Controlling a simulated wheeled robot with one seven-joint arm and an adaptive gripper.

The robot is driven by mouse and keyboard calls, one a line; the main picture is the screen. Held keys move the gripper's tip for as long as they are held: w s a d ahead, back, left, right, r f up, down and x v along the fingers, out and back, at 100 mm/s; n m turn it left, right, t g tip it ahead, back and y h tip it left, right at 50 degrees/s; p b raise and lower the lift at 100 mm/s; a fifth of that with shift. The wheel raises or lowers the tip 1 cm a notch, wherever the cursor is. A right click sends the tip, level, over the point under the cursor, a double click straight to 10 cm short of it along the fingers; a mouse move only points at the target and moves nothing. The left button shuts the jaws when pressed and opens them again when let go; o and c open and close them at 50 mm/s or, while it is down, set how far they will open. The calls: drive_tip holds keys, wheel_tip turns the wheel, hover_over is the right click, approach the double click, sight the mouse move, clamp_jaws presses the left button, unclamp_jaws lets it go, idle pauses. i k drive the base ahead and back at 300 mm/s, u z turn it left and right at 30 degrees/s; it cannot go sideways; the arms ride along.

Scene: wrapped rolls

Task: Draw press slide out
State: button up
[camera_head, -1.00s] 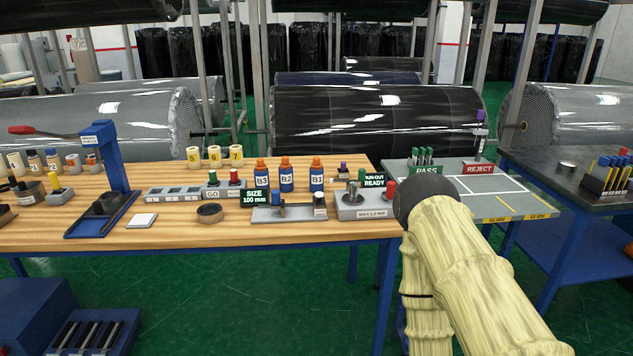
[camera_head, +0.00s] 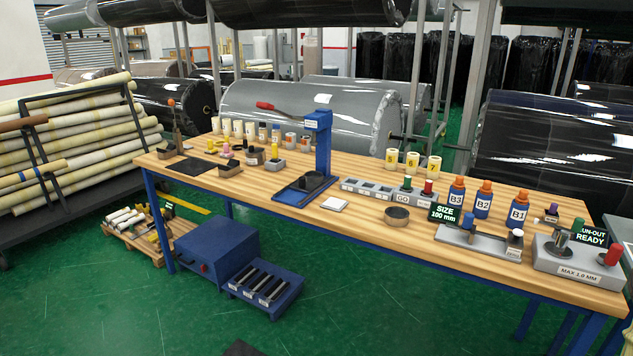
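The blue press (camera_head: 319,150) stands upright near the middle of the wooden bench. Its lever with a red grip (camera_head: 265,106) points left and slightly up. At its foot is a flat blue base or slide (camera_head: 289,198) with a dark round seat (camera_head: 312,182) on it, below the press head. I cannot tell from here how far the slide is pushed in or where it parts from the base. My gripper and arm are not in view.
A small white pad (camera_head: 335,204) and a dark ring (camera_head: 397,217) lie right of the press. Gauges and blue bottles (camera_head: 482,202) fill the right end of the bench (camera_head: 440,261). A blue cabinet (camera_head: 215,252) and slotted crate (camera_head: 291,280) stand below. Green floor in front is open.

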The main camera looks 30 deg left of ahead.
sight(311, 180)
drive_tip(key=u, duration=0.4)
drive_tip(key=k, duration=0.5)
drive_tip(key=u, duration=1.2)
drive_tip(key=i, duration=1.75)
drive_tip(key=z, duration=0.4)
